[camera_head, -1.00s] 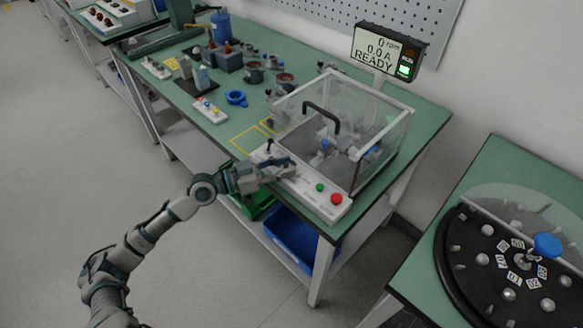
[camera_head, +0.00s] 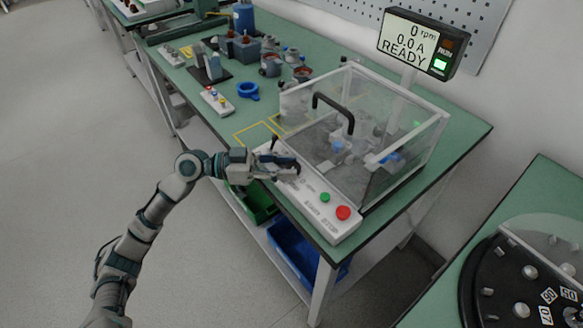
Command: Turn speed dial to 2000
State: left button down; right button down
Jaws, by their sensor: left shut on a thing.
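My left gripper (camera_head: 287,165) is at the white control panel (camera_head: 335,229) on the front edge of the green bench. It is shut at the panel's upper left part, where the speed dial would sit; the dial itself is hidden by the fingers. A green button (camera_head: 325,197) and a red button (camera_head: 343,213) show on the panel's right part. The display (camera_head: 416,41) above the bench reads 0 rpm, 0.0 A, READY, with a lit green light. My right gripper is not in view.
A clear test enclosure (camera_head: 408,130) with a black handle (camera_head: 334,106) stands right behind the panel. A blue ring (camera_head: 248,90) and a small button box (camera_head: 215,100) lie on the bench to the left. Blue (camera_head: 290,250) and green bins sit below. A round black carousel (camera_head: 480,285) is at lower right.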

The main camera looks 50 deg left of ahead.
pick_arm(q)
jog(key=shift+w+a+f+m+g+h, duration=0.1)
jog(key=shift+f+m+g+h, duration=0.1)
jog(key=shift+m+g+h, duration=0.25)
jog(key=c, duration=0.8)
grip_release()
jog(key=shift+a, duration=0.1)
jog(key=shift+r, duration=0.1)
jog(key=v, duration=1.2)
jog(key=shift+a, duration=0.1)
